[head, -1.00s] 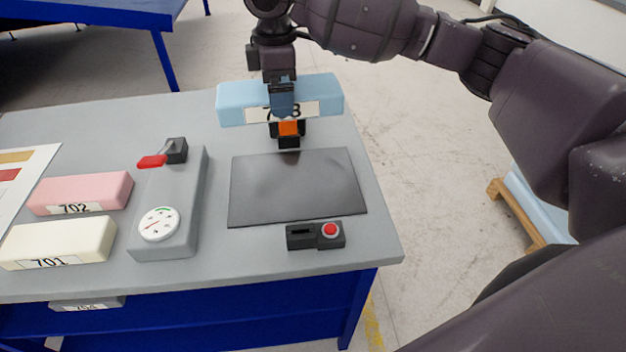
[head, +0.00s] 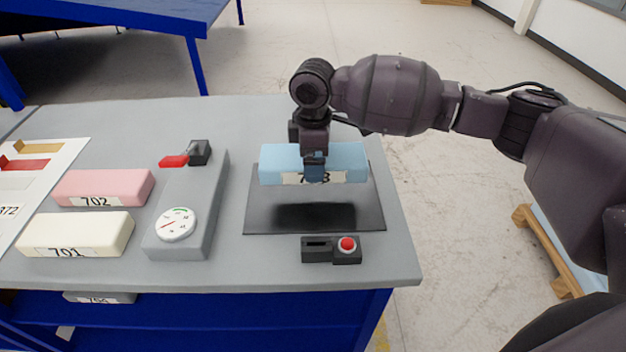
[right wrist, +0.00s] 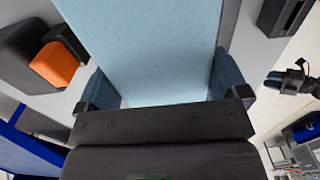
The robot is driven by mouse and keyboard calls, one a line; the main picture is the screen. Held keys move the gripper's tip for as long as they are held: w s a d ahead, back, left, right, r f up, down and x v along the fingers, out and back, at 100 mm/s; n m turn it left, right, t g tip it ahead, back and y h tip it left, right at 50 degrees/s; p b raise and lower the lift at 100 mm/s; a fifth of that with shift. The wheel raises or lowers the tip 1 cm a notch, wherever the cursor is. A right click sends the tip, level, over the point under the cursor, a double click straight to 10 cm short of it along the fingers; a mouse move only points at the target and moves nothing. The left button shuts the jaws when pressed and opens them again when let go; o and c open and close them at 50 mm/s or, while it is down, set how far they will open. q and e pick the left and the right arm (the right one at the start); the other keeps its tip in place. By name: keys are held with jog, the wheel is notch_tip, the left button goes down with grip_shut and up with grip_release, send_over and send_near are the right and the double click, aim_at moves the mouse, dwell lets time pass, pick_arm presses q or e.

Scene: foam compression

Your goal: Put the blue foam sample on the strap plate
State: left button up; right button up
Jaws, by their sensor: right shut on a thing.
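The blue foam sample (head: 345,162), a long light-blue block with a partly covered white number label, is held in my right gripper (head: 314,172). The right gripper points down, with its fingers shut across the middle of the block. In the right wrist view the blue foam (right wrist: 145,40) fills the space between the fingers of my right gripper (right wrist: 166,88). The dark, flat rectangular plate (head: 262,222) lies on the table under the block. A dark shadow on it shows the block is above it, apart from it.
A black box with a red button (head: 347,245) sits just in front of the plate. A grey gauge unit (head: 190,200) with a red lever stands left. Pink block 702 (head: 105,183) and cream block 701 (head: 78,228) lie farther left. An orange-and-black device (right wrist: 55,64) shows in the wrist view.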

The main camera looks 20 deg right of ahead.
notch_tip(320, 180, down, 6)
jog(key=shift+f+b, duration=0.2)
jog(key=shift+b, duration=0.15)
jog(key=shift+f, duration=0.1)
jog(key=shift+f, duration=0.15)
jog(key=o, duration=0.6)
jog(key=shift+c, duration=0.2)
